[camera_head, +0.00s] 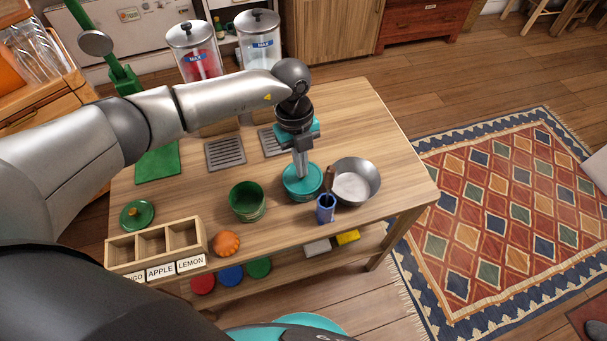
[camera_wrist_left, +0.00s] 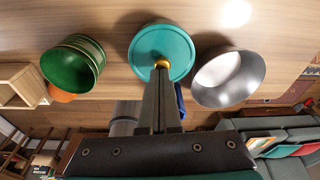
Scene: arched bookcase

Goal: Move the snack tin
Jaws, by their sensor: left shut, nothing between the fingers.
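A round teal tin (camera_head: 294,186) with a lid stands on the wooden table; its lid with a gold knob shows in the wrist view (camera_wrist_left: 146,40). An open green tin (camera_head: 247,203) stands to its left, also in the wrist view (camera_wrist_left: 70,68). I cannot tell from the pictures which is the snack tin. My left gripper (camera_head: 304,174) points down over the teal lid, fingers shut and empty. In the wrist view its fingertips (camera_wrist_left: 161,72) are at the gold knob; whether they touch it is unclear. My right gripper is not in view.
A metal bowl (camera_head: 362,188) and a blue cup (camera_head: 326,211) stand close right of the teal tin. A green lid (camera_head: 137,214), an orange pumpkin-like object (camera_head: 227,243) and a labelled wooden box (camera_head: 117,253) are at the left front. Two glass dispensers stand behind.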

